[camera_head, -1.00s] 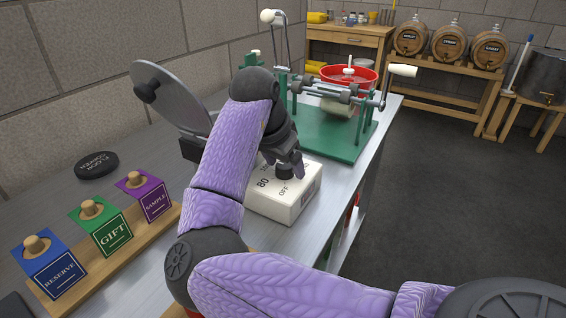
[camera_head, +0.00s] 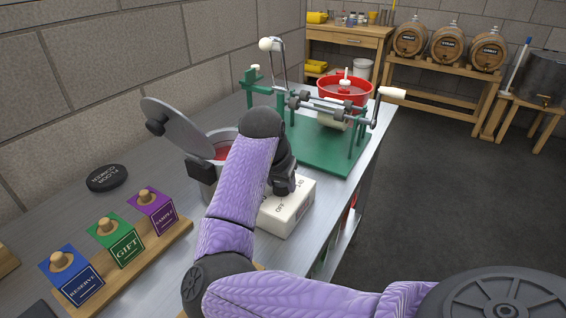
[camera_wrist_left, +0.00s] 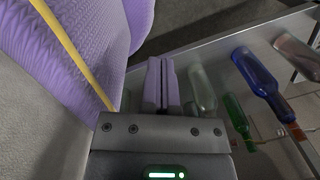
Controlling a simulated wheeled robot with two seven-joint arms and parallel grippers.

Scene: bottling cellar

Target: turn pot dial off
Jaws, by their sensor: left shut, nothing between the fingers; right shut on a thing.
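The white control box (camera_head: 290,219) of the pot stands on the metal bench, with "OFF" printed on its top. My right gripper (camera_head: 284,188) reaches down onto the box top and is shut on the dial, which it mostly hides. The pot (camera_head: 201,174) stands behind and left of the box, partly behind my right arm. Its grey lid (camera_head: 180,126) is tilted up and red contents show inside. My left gripper (camera_wrist_left: 163,84) shows only in the left wrist view, shut and empty, beside a lower shelf with bottles.
A wooden rack (camera_head: 142,254) with blue, green and purple label cards stands at the front left. A black disc (camera_head: 107,178) lies behind it. A green hand-cranked machine (camera_head: 325,157) stands beyond the box. A blue bottle (camera_wrist_left: 262,82) lies on the shelf.

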